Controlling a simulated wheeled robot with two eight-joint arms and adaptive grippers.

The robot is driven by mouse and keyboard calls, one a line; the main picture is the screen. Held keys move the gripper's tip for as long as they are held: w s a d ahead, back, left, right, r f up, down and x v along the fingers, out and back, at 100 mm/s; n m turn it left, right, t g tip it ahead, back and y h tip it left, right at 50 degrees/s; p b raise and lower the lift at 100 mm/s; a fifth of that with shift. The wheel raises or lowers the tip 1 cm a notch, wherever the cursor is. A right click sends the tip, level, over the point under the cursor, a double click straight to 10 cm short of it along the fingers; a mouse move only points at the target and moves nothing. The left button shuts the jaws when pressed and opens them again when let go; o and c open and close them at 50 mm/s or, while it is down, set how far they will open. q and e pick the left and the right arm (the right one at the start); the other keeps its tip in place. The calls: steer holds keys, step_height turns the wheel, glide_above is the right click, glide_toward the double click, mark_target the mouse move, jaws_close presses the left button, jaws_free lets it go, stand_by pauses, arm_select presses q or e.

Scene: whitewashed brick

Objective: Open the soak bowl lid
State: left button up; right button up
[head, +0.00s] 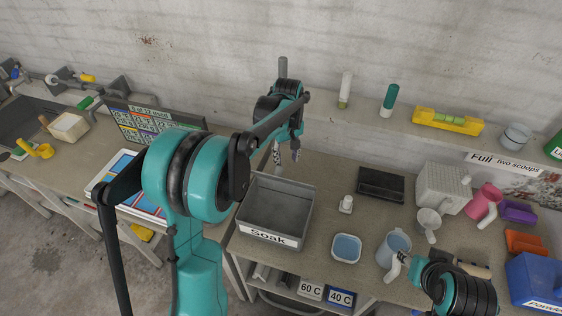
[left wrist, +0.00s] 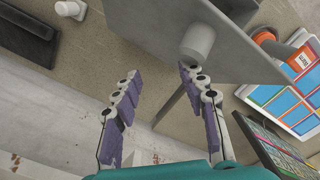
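The grey rectangular soak bowl (head: 240,224), with a "Soak" label on its front, stands on the bench below the wall shelf. In the left wrist view a grey panel (left wrist: 150,30) with a pale cylindrical knob (left wrist: 198,40) lies beyond the fingers. My left gripper (head: 287,156) is at the bowl's back edge. Its purple-padded fingers (left wrist: 154,105) are apart and empty, and the knob is beyond the tips. My right arm (head: 455,288) is at lower right; its fingers are unclear.
A small white bottle (head: 346,204), a blue-filled tub (head: 346,248) and a blue jug (head: 393,247) stand right of the bowl. A dark tray (head: 380,184) lies behind them. A screen (head: 150,125) stands on the left. The shelf (head: 330,106) runs behind the bowl.

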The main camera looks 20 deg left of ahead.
arm_select(q)
step_height(320, 180, up, 12)
steer(key=s+a, duration=0.1)
steer(key=shift+s+r, duration=0.15)
steer(key=shift+r, duration=0.1)
arm_select(e)
steer(key=shift+s+a+r, duration=0.15)
steer(key=shift+s+a, duration=0.2)
steer(key=shift+s, duration=0.05)
